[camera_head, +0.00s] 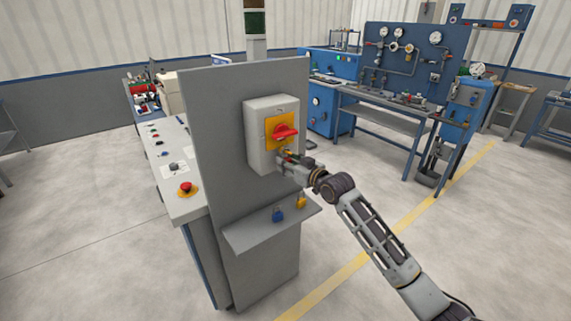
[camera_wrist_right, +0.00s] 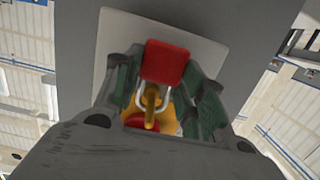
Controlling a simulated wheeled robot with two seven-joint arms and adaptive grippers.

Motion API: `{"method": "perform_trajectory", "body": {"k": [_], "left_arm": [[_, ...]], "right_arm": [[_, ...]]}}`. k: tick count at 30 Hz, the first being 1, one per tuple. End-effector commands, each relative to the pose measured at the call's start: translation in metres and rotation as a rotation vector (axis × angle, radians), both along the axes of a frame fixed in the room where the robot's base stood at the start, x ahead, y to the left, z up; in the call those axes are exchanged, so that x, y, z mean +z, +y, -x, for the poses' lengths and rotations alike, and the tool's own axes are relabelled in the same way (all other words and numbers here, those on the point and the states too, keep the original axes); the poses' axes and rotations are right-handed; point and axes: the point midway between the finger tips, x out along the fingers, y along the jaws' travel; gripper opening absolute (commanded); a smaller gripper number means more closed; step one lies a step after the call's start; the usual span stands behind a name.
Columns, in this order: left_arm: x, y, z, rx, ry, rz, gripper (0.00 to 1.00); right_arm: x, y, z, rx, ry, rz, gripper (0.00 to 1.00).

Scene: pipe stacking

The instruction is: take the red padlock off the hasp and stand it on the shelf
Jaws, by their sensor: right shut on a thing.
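The red padlock (camera_wrist_right: 166,62) sits between the green-padded fingers of my right gripper (camera_wrist_right: 165,85) in the right wrist view, and the gripper is shut on it. Its silver shackle is at the yellow hasp (camera_wrist_right: 152,97); I cannot tell whether it still passes through. In the head view my right gripper (camera_head: 287,163) is at the lower front of the grey switch box (camera_head: 258,150), below the red rotary handle (camera_head: 285,132), and mostly hides the padlock. The grey shelf (camera_head: 250,236) juts from the panel below. My left gripper is not in view.
A blue padlock (camera_head: 277,215) and a yellow padlock (camera_head: 301,201) stand on the shelf's right part; its left part is bare. The grey upright panel (camera_head: 217,130) stands behind the box. A console with a red emergency button (camera_head: 186,187) is at left.

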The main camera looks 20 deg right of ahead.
Motion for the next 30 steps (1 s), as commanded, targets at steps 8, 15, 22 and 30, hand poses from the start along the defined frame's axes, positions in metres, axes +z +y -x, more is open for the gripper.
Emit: {"method": "perform_trajectory", "body": {"k": [8,15,22,30], "left_arm": [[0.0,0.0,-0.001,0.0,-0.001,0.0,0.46],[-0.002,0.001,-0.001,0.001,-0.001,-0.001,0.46],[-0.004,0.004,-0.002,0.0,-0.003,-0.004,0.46],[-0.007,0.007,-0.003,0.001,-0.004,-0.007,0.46]], "right_arm": [[0.003,0.0,0.0,0.0,-0.002,-0.001,0.15],[0.015,0.0,0.0,0.0,-0.002,0.0,0.15],[0.015,-0.005,0.012,0.0,0.0,0.001,0.15],[0.014,-0.016,0.043,0.0,0.0,0.002,0.15]]}}
